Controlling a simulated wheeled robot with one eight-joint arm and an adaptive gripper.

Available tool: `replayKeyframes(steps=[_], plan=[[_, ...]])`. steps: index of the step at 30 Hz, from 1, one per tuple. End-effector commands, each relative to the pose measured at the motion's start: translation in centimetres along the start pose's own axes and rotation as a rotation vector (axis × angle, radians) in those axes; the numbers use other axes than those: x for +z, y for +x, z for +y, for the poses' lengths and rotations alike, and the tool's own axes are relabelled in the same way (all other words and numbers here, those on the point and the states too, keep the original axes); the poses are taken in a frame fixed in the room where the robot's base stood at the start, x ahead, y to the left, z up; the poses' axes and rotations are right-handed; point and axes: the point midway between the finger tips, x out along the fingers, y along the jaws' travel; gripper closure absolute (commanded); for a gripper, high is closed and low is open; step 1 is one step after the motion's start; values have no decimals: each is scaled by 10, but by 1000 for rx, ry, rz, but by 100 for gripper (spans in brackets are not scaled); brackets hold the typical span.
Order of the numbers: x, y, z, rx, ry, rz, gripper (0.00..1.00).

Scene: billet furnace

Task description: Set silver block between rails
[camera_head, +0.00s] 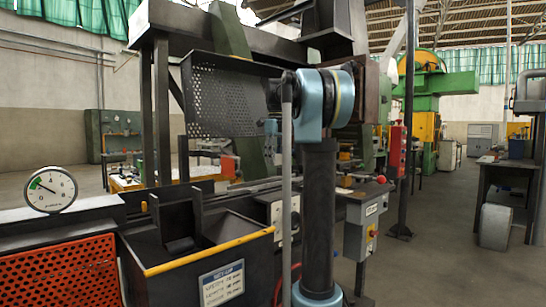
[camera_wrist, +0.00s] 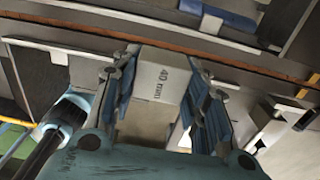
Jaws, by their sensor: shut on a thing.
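The silver block (camera_wrist: 160,76), a pale grey block marked "40 mm", is in the middle of the wrist view. My gripper (camera_wrist: 158,84) has its blue fingers on both sides of it and is shut on it. A long dark rail (camera_wrist: 255,62) with a thin orange line runs slantwise across the top of the wrist view, beyond the block. I cannot tell the gap between block and rail, or whether they touch. In the head view my arm stands in front of the machine, and the block and gripper cannot be made out.
In the head view a black bin (camera_head: 190,258) with a yellow edge stands at the front, beside an orange perforated guard (camera_head: 62,272) and a dial gauge (camera_head: 51,189). A perforated dark plate (camera_head: 228,98) hangs above the machine. A grey control box (camera_head: 361,226) stands right of my arm. Open floor lies further right.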

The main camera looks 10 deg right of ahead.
Motion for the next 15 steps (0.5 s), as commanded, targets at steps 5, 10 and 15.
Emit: replayKeyframes(steps=[5,10,15], plan=[[0,15,0,0,0,0,90],[0,28,0,0,0,0,90],[0,42,0,0,0,0,90]])
